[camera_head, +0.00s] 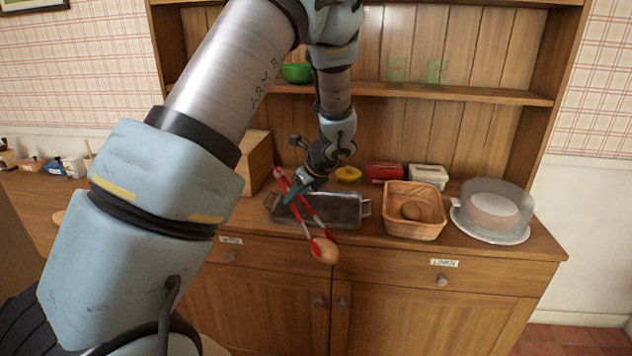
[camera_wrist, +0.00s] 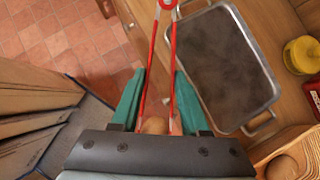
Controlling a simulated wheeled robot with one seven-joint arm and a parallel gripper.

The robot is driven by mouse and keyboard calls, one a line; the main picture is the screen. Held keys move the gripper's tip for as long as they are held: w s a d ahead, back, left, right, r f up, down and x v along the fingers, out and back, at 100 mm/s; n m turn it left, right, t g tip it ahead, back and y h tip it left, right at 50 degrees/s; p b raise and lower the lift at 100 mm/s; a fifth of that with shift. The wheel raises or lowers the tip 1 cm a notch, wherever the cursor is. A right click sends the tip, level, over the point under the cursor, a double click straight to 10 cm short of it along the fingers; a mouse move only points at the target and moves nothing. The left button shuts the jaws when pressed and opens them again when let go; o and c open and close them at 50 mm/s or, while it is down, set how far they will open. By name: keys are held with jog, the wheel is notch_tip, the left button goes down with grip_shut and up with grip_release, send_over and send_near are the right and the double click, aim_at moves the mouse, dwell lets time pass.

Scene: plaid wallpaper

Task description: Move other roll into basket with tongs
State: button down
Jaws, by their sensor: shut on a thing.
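My gripper (camera_head: 297,190) is shut on the red tongs (camera_head: 316,216), with its green fingers on either side of them in the wrist view (camera_wrist: 158,100). The tongs slant down to the right in the head view. A brown roll (camera_head: 328,252) is between the tongs' tips, held in the air in front of the counter edge. It shows partly in the wrist view (camera_wrist: 155,126). The wicker basket (camera_head: 418,229) stands on the counter to the right, with another roll (camera_head: 411,210) inside. The metal tray (camera_head: 347,222) lies below and behind the tongs and looks empty.
A cake stand with a clear cover (camera_head: 492,206) is right of the basket. A yellow jar (camera_head: 348,174), a red box (camera_head: 384,173) and a white box (camera_head: 428,176) stand at the back. A shelf (camera_head: 450,93) runs above the counter.

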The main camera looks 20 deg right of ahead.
jog(key=s+a+f+n+g+y+b, duration=0.2)
jog(key=a+f+n+g+y, duration=0.35)
jog(key=a+f+n, duration=0.9)
jog(key=s+a+f+n+g+h+b, duration=0.1)
jog(key=s+a+f+n+g+h, duration=0.3)
jog(key=f+n, duration=0.3)
jog(key=s+a+f+n+g+h, duration=0.4)
jog(key=s+a+f+n+h, duration=0.1)
jog(key=s+a+f+n, duration=0.1)
notch_tip(320, 180, down, 3)
jog(key=shift+s+a+f+n+b, duration=0.15)
jog(key=shift+s+a+n+b, duration=0.3)
jog(key=shift+n, duration=0.6)
jog(key=shift+w+a, duration=0.15)
jog(key=shift+w, duration=0.05)
